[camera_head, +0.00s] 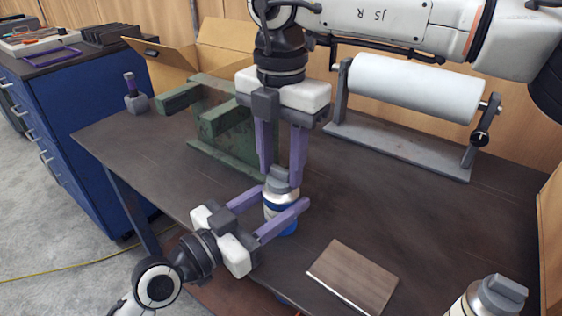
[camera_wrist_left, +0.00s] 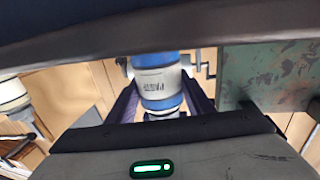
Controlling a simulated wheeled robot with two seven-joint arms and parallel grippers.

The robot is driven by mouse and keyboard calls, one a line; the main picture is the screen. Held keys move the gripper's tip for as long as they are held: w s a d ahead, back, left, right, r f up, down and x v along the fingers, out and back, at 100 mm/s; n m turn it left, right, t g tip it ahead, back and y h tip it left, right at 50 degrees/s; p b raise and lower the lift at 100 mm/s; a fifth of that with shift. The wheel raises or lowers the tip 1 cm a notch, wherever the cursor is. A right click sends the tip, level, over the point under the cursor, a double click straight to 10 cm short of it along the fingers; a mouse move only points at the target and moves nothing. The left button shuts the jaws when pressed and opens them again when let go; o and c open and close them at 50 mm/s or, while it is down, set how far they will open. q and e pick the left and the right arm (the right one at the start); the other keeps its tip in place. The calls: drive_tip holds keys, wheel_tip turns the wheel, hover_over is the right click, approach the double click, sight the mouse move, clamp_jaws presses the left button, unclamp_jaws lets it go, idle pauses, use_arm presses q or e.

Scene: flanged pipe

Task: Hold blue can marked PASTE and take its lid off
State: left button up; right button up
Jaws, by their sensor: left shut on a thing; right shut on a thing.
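The blue and white can (camera_head: 282,219) stands near the front edge of the dark table, with a grey lid (camera_head: 278,175) on top. No PASTE mark is readable. My left gripper (camera_head: 286,197) is shut on the can's body from the left, one finger on each side. My right gripper (camera_head: 280,179) comes down from above and is shut on the lid. The lid sits at the can's top; whether it is loose cannot be told. In the left wrist view the can (camera_wrist_left: 160,88) shows blue bands and a white label with a barcode, between the fingers.
A green vise (camera_head: 225,130) stands just behind the can. A paper roll (camera_head: 415,88) on a stand is at the back right. A wooden board (camera_head: 353,277) lies to the right. Another can with a grey lid (camera_head: 497,296) is at bottom right. An open cardboard box (camera_head: 165,65) stands behind.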

sight(281, 169)
drive_tip(key=shift+r, duration=0.15)
idle(0.5)
drive_tip(key=shift+r, duration=0.95)
drive_tip(key=shift+r, duration=0.1)
drive_tip(key=shift+r, duration=1.95)
use_arm(q)
drive_tip(key=o, duration=1.6)
